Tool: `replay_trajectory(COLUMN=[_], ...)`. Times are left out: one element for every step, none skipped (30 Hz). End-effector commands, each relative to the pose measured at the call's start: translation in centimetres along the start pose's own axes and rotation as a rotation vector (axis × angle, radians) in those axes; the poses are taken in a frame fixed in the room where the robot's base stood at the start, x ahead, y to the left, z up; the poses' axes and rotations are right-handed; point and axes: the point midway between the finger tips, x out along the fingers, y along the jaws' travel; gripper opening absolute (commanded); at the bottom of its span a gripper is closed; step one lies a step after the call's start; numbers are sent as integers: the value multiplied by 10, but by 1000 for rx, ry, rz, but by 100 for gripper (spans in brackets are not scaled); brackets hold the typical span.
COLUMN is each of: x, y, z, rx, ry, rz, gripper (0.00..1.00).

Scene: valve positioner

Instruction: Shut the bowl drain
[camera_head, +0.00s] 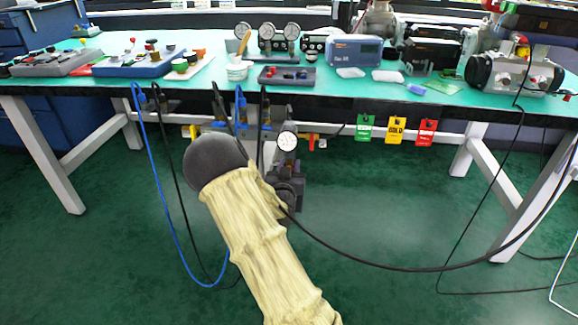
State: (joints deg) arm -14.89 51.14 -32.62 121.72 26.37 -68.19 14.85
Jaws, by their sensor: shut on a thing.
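My arm (265,240), in a cream sleeve, reaches up from the bottom of the head view to a dark rounded end (215,162) below the bench's front edge. My gripper's jaws do not show; the arm hides them. Just right of the arm, dark air fittings with a round white gauge (287,141) hang under the bench. The lower dark body (290,187) of these fittings is partly covered by the sleeve. I cannot make out the bowl drain or tell whether it is open or shut.
A yellow lever (194,131) and a red-orange lever (312,142) sit under the bench edge. A blue hose (163,205) and black cables loop down around the arm. Green, yellow and red tags (396,130) hang at right. The green floor (400,220) beneath is mostly clear.

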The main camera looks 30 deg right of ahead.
Motion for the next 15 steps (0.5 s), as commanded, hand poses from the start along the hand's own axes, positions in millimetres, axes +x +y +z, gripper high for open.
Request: replay_trajectory(x=[0, 0, 0, 0, 0, 0, 0, 0, 0, 0, 0, 0, 0, 0, 0], y=[0, 0, 0, 0, 0, 0, 0, 0, 0, 0, 0, 0, 0, 0, 0], z=[-2, -3, -2, -2, -2, -2, -1, -1, 0, 0, 0, 0, 0, 0, 0], rx=[-31, -50, -77, -93, -107, -118, -124, -126, -127, -127, -126, -126, -126, -126, -126], ry=[-1, -1, -1, -1, -1, -1, -1, 0, 0, 0, 0, 0, 0, 0, 0], rz=[0, 0, 0, -1, -1, -1, -1, 0, 0, 0, 0, 0, 0, 0, 0], gripper=[10, 10, 10, 10, 10, 10, 10, 10, 10, 10, 10, 10, 10, 10, 37])
